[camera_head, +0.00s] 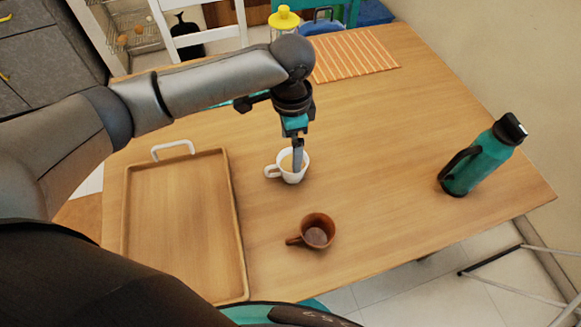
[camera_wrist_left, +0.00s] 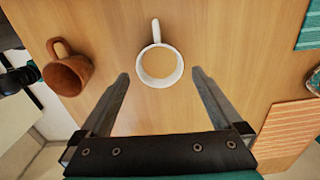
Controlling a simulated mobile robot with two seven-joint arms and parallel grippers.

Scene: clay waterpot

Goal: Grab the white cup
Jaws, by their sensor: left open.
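The white cup (camera_head: 291,175) stands upright on the wooden table in the head view, its handle toward the left. The left wrist view also shows the white cup (camera_wrist_left: 147,76), its handle pointing up in that picture. My left gripper (camera_head: 298,158) points down at the cup in the head view, and a finger covers part of its rim and opening. In the wrist view my left gripper (camera_wrist_left: 160,76) is open, with its fingertips apart on either side of the cup's near part. I cannot tell whether the fingers touch it. My right gripper is not in view.
A brown cup (camera_head: 318,236) stands nearer to me. A wooden tray (camera_head: 238,225) lies to the left. A teal bottle (camera_head: 478,163) stands at the right. An orange striped placemat (camera_head: 352,54) and a yellow-topped jar (camera_head: 284,20) are at the back. The table between cup and bottle is clear.

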